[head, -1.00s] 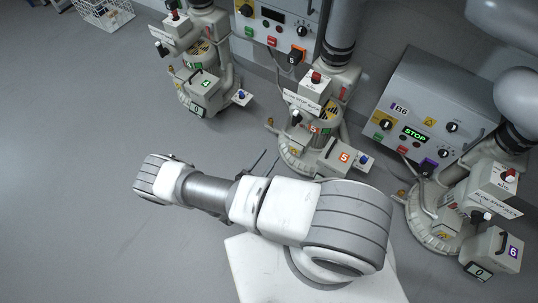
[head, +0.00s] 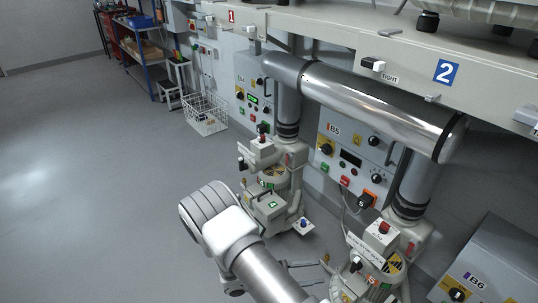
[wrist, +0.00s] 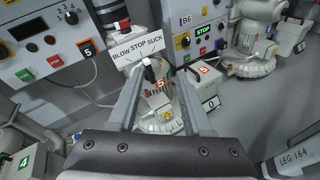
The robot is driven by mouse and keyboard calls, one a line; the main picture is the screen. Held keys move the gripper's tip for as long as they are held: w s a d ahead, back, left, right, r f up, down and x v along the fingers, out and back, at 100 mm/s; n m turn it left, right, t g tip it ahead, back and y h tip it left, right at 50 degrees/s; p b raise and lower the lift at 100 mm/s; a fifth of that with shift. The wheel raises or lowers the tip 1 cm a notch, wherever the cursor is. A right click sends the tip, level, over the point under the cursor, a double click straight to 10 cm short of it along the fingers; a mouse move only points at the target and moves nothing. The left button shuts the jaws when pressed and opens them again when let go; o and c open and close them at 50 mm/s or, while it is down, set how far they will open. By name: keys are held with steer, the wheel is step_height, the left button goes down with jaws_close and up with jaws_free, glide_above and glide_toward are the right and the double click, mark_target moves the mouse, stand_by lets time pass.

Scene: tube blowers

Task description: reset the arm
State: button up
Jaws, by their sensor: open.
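My gripper (wrist: 153,78) shows in the wrist view with its two grey fingers spread apart and nothing held between them. Beyond the fingertips is blower 5 (wrist: 158,118), with a black selector knob (wrist: 149,72) under a BLOW STOP SUCK plate (wrist: 136,49). Whether the fingers touch the knob cannot be told. In the head view my white and grey arm (head: 232,232) reaches across the bottom, in front of blower 4 (head: 270,208) and left of blower 5 (head: 372,278). My gripper's jaws are not clear there.
Control boxes B4 (head: 253,92), B5 (head: 350,148) and B6 (head: 492,268) stand along the wall. A polished horizontal pipe (head: 385,108) and a ledge (head: 335,30) hang above the blowers. A wire basket (head: 205,115) is on the floor. The floor at left (head: 90,190) is clear.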

steer(key=s+d+r+m+g+y, duration=0.1)
steer(key=s+r+m+g+y, duration=0.25)
steer(key=r, duration=0.85)
steer(key=d+r+m+g+y, duration=0.15)
steer(key=r+m+y, duration=0.45)
steer(key=r, duration=0.6)
steer(key=s+a+r+m+t+y, duration=0.1)
steer(key=s+r+m+t+y, duration=0.6)
steer(key=s+r, duration=0.7)
step_height(320, 180, up, 21)
steer(key=w+h+p, duration=0.1)
steer(key=p, duration=1.8)
steer(key=shift+w+m, duration=0.35)
steer(key=shift+f, duration=0.1)
